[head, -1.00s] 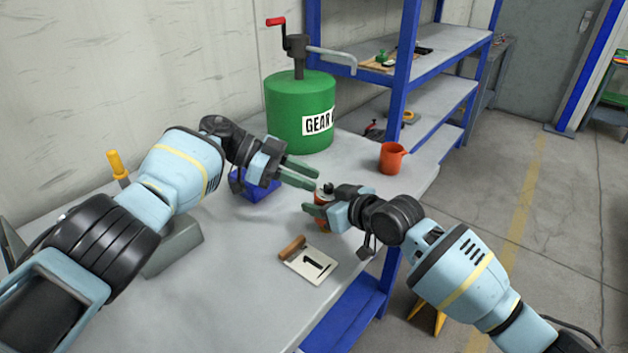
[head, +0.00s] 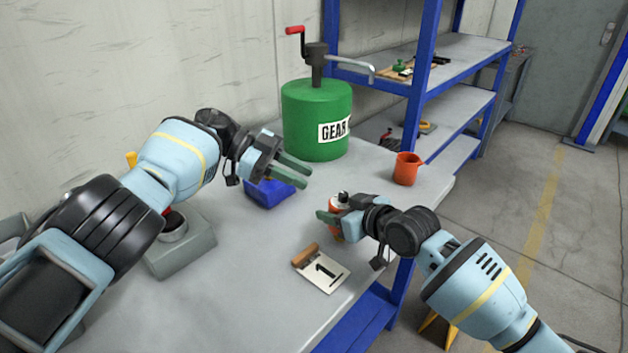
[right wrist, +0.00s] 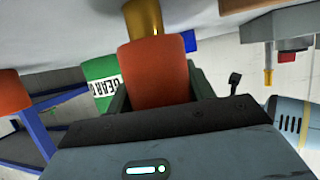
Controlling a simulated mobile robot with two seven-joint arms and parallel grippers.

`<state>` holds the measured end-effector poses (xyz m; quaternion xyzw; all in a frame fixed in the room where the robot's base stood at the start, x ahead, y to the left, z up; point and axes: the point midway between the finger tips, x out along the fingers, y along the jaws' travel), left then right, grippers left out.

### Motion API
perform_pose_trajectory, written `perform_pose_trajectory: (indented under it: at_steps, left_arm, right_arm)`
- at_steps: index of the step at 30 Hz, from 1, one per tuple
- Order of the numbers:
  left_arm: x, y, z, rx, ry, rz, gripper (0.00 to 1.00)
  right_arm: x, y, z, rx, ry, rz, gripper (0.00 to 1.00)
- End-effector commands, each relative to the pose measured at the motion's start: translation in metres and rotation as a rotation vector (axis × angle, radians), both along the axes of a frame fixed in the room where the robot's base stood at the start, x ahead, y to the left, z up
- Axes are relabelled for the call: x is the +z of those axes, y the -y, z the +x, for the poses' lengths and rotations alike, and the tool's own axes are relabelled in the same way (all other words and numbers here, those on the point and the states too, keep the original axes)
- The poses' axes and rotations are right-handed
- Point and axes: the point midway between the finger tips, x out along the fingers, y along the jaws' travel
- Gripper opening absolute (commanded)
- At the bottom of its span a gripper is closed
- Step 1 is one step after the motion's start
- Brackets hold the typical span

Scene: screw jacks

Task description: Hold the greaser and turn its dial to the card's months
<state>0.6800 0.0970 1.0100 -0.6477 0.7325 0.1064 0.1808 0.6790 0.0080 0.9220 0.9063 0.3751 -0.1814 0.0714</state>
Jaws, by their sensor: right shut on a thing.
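The greaser (head: 336,232) is a small orange cylinder with a pale and dark top, above the right part of the table. My right gripper (head: 328,217) is shut around its body. In the right wrist view the orange body (right wrist: 155,72) sits between the fingers, with a brass end (right wrist: 143,18) towards the table. The dial's marks are too small to read. My left gripper (head: 306,176) is open and empty, up and left of the greaser, apart from it.
A blue bin (head: 268,193) stands below my left gripper. A green gear drum (head: 312,110) with a red-handled crank is behind, an orange mug (head: 407,169) near the right edge. A grey metal block (head: 183,250) is at left. The table's front middle is clear.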

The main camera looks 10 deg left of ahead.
Motion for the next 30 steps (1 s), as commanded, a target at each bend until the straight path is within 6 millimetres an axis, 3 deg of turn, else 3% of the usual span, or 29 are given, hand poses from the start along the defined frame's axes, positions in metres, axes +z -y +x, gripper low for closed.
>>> perform_pose_trajectory:
  at_steps: [16,30]
  left_arm:
    - [0.024,-0.005,-0.004,-0.548,1.078,0.167,0.28]
    - [0.052,-0.003,-0.034,-1.215,1.992,0.322,0.28]
  right_arm:
    - [0.0,0.0,0.0,0.0,-0.001,-0.001,0.23]
    - [0.0,0.0,0.0,0.0,-0.001,-0.001,0.23]
